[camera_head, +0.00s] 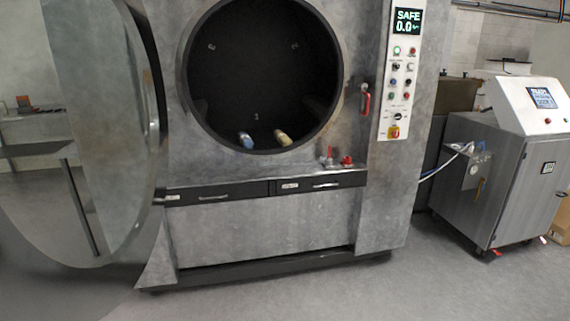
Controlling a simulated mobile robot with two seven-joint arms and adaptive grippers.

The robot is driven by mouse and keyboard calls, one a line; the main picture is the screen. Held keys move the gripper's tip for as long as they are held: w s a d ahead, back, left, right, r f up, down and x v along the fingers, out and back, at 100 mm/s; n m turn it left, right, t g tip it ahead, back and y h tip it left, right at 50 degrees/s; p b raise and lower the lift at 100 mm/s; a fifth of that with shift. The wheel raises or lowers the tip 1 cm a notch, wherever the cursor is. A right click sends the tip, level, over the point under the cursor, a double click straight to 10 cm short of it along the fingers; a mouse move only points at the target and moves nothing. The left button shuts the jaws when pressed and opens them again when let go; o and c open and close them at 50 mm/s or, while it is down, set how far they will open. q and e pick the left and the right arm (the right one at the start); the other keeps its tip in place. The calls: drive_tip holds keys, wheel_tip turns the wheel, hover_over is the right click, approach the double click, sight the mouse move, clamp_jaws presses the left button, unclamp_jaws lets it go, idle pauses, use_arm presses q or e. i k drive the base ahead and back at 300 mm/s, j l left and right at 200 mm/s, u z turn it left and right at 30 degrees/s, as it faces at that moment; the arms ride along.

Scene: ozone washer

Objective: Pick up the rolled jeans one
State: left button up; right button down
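Two small rolled items lie at the bottom of the washer's dark drum (260,75), near its front lip. The left one is a light blue roll (246,140), which looks like rolled denim. The right one is a beige or yellowish roll (283,138). They lie apart, with a gap between them. They are small in the picture, so I cannot tell which is the jeans named in the task from its texture. Neither of my grippers shows in the head view.
The washer's big round door (105,130) stands open at the left. A control panel (400,75) reads SAFE. Red-handled valves (346,160) sit below the opening at right. Two drawers (225,193) are beneath. A steel cabinet (495,190) stands at right. Floor in front is clear.

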sight(246, 141)
drive_tip(key=i+l, duration=0.1)
drive_tip(key=i, duration=1.45)
